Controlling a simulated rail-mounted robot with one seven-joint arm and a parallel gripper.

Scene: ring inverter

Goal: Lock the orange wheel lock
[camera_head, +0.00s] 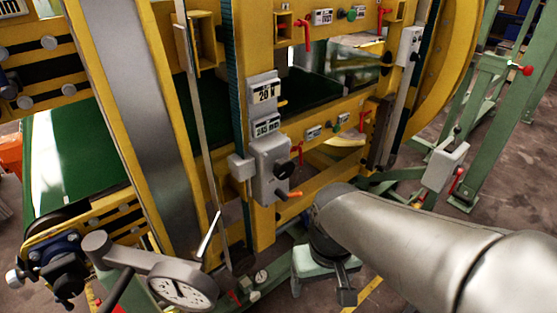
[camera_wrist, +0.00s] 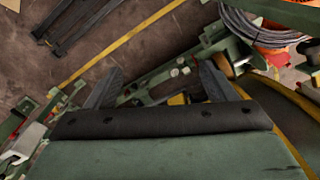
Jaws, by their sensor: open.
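The only clear orange handle in the head view is a short orange lever (camera_head: 288,194) low on a grey box (camera_head: 267,165), fixed to a yellow upright of the machine. I cannot tell whether it is the wheel lock. My gripper (camera_head: 322,289) points downward in the head view, below and to the right of that lever and apart from it. In the wrist view my gripper (camera_wrist: 157,88) has its two dark fingers spread wide, with nothing held between them. Green and yellow machine parts lie beyond the fingers; no wheel lock can be made out there.
The yellow frame (camera_head: 185,120) carries several red handles, one a red lever (camera_head: 304,34). A round dial gauge (camera_head: 180,290) stands front left. A green stand (camera_head: 480,110) is at right. Coiled cable (camera_wrist: 262,28) shows upper right in the wrist view. Brown floor (camera_wrist: 110,60) is partly clear.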

